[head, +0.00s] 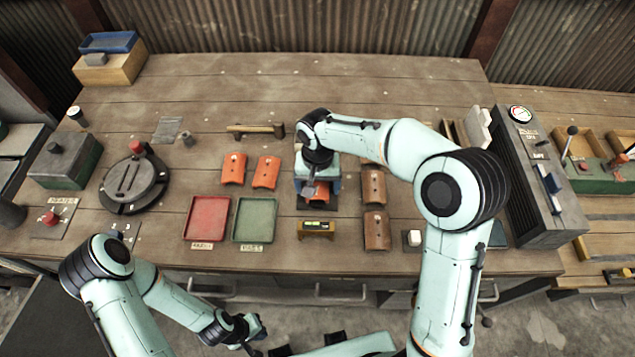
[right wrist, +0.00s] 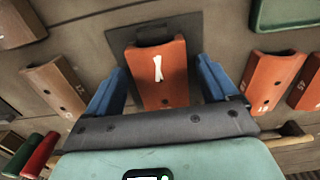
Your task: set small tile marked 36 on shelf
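My right gripper (head: 318,190) is low over the middle of the bench. In the right wrist view its blue fingers (right wrist: 160,90) stand open on either side of an orange tile (right wrist: 162,90) with a white mark, with gaps visible. That tile lies on a dark plate (right wrist: 185,32). Two other orange tiles (head: 233,168) (head: 266,172) lie to the left, and brown tiles (head: 374,187) (head: 377,230) to the right. I cannot read 36 on any tile, nor clearly identify the shelf. My left gripper (head: 250,332) is near the bench's front edge; its fingers are unclear.
A red tray (head: 209,217) and a green tray (head: 256,219) lie left of the right gripper. A yellow level (head: 317,228) is just in front of it. A wooden-handled tool (head: 255,130) lies behind. A gauge box (head: 535,180) stands at right. The bench's back is mostly clear.

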